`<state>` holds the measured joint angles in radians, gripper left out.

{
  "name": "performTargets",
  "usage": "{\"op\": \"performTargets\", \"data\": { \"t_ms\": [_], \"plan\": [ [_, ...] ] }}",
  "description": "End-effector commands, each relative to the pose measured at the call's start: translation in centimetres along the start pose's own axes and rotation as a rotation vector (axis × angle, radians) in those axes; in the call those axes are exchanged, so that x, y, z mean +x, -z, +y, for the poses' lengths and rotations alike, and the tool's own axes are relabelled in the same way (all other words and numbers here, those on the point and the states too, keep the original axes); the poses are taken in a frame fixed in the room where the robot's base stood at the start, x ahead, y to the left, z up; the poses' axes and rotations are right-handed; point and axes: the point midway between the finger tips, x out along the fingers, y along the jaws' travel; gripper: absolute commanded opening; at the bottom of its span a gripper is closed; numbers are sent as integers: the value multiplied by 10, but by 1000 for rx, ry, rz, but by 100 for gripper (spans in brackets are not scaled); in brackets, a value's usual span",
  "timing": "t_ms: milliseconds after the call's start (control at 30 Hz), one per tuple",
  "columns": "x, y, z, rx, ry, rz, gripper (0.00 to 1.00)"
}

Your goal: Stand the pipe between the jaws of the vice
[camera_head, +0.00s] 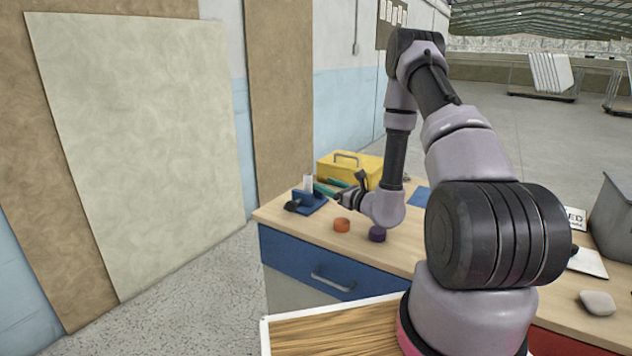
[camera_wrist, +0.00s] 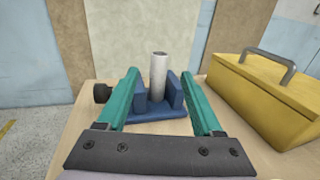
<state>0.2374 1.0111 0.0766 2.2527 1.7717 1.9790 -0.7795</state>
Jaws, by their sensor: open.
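The pipe (camera_wrist: 158,75) is a pale grey-white tube. In the wrist view it stands about upright between the two jaws of the blue vice (camera_wrist: 150,111). Its lower end is hidden between the jaws. In the head view the pipe (camera_head: 308,182) shows as a small white upright piece above the vice (camera_head: 310,200) at the workbench's left end. My gripper (camera_wrist: 163,75) has green fingers, spread apart and empty. They point toward the vice, with the pipe in the gap between them and clear of both.
A yellow toolbox (camera_wrist: 265,95) stands close to the right of my gripper; it also shows in the head view (camera_head: 340,172). An orange ring (camera_head: 342,225) and a purple ring (camera_head: 377,234) lie on the workbench (camera_head: 300,228). The vice's dark handle knob (camera_wrist: 102,93) sticks out left.

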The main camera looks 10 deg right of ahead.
Motion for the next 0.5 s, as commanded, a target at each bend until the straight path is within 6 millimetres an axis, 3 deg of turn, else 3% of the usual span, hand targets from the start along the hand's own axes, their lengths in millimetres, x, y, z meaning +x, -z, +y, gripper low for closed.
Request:
{"op": "performTargets", "data": {
  "t_ms": [100,300,367,500],
  "plan": [
    [-19,0,0,2,2,1,68],
    [-30,-7,4,-6,-20,-7,68],
    [-28,-19,10,-20,-56,-18,68],
    [-20,-69,42,-86,-223,-54,68]
  ]
}}
